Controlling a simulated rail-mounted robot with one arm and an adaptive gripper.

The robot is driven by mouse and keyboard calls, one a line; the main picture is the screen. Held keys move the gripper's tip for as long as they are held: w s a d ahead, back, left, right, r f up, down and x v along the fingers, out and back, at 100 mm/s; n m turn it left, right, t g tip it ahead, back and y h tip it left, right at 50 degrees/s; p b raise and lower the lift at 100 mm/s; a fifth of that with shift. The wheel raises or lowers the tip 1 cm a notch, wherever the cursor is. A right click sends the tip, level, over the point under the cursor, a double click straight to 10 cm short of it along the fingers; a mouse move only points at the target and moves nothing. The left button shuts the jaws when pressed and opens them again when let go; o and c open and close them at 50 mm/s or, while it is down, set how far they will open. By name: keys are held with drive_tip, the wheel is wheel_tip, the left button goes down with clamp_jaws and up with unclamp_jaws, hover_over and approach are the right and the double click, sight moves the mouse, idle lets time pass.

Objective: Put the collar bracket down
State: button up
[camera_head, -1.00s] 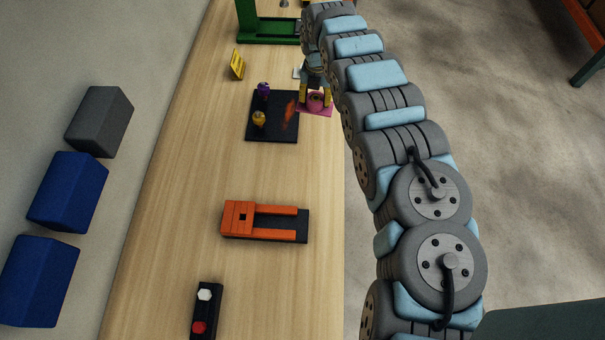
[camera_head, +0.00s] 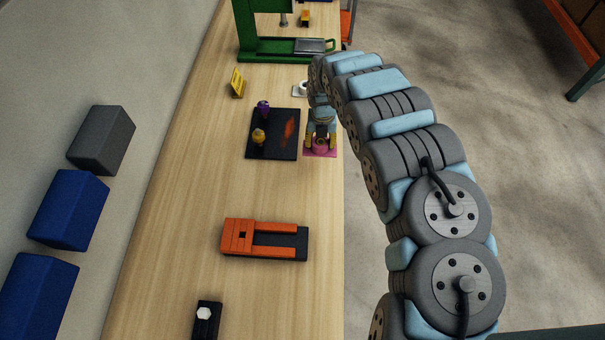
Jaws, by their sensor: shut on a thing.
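The collar bracket (camera_head: 320,152) is bright pink, with a flat square plate and a round collar on it. It is just right of the black mat (camera_head: 286,152), near the table's right edge. My gripper (camera_head: 321,138) comes down over it from behind, with yellowish fingers on either side of the collar, shut on it. The plate looks level. I cannot tell whether it touches the table or hangs just above it. My gripper hides part of the collar and the plate's far side.
The black mat holds a purple piece (camera_head: 263,109), a yellow piece (camera_head: 258,137) and an orange streak. A green press (camera_head: 262,48) and a yellow sign (camera_head: 237,83) stand farther back. A white item (camera_head: 299,90) is partly hidden by my arm. An orange fixture (camera_head: 240,236) lies nearer; wood between is clear.

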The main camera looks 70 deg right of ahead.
drive_tip(key=p, duration=0.1)
approach(302, 182)
drive_tip(key=shift+s+d+f, duration=0.3)
drive_tip(key=shift+d+f, duration=0.25)
drive_tip(key=shift+d, duration=0.1)
drive_tip(key=shift+w+a+f, duration=0.2)
drive_tip(key=shift+a+f, duration=0.2)
drive_tip(key=shift+f, duration=0.3)
drive_tip(key=shift+w+a+f, duration=0.15)
drive_tip(key=shift+a+f, duration=0.2)
drive_tip(key=shift+f, duration=0.35)
drive_tip(key=shift+s+d+f, duration=0.1)
drive_tip(key=shift+f, duration=0.85)
drive_tip(key=shift+f, duration=0.15)
drive_tip(key=o, duration=1.2)
wheel_tip(302, 182, up, 12)
drive_tip(key=p, duration=0.1)
